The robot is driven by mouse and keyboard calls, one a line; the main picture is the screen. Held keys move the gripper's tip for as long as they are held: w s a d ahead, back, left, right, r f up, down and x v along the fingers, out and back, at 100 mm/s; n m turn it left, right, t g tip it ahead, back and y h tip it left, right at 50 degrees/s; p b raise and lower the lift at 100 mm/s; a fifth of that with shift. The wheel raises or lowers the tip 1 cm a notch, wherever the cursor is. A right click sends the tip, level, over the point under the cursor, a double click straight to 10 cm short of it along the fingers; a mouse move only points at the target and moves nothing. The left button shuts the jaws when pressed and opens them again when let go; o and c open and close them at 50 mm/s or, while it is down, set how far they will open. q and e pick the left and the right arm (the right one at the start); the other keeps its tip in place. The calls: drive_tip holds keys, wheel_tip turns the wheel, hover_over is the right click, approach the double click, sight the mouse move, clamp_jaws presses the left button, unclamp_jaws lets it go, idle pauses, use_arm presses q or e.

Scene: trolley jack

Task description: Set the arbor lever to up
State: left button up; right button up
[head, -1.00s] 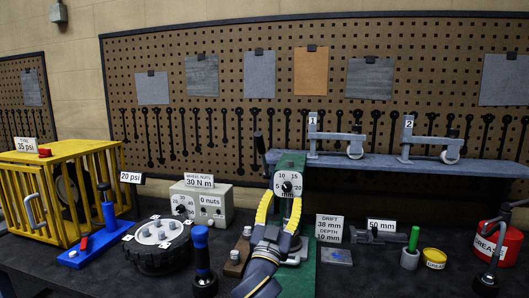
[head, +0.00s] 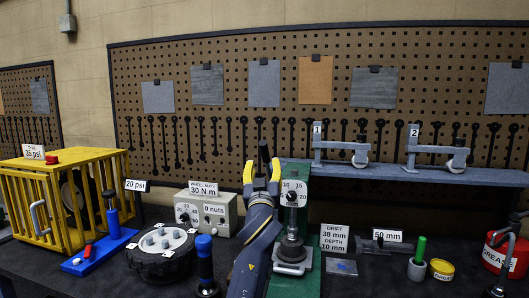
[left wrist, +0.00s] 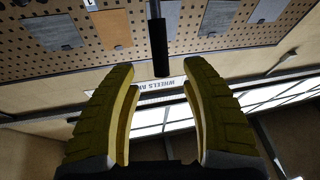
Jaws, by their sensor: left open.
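The arbor press (head: 302,218) is a green column with a white dial in the middle of the bench in the head view. Its lever (head: 264,151) has a black grip that stands near upright at the press's upper left. The lever also shows in the left wrist view (left wrist: 159,45), hanging from the top edge, centred between my fingers. My left gripper (head: 262,166) is open, its yellow fingertips at the lower part of the grip, one to each side in the picture. I cannot tell whether they touch it. The lever's lower part is hidden behind my gripper. My right gripper is not in view.
A grey shelf (head: 380,174) with two clamp-like tools runs right of the press. A torque box (head: 205,211), a wheel (head: 160,256) and a yellow cage (head: 35,205) stand to the left. A 38 mm drift sign (head: 334,238) stands close on the right.

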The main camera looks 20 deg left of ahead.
sight(264, 153)
use_arm(q)
drive_tip(key=x, duration=0.9)
drive_tip(key=shift+w+r, duration=0.1)
drive_tip(key=shift+c, duration=0.5)
clamp_jaws()
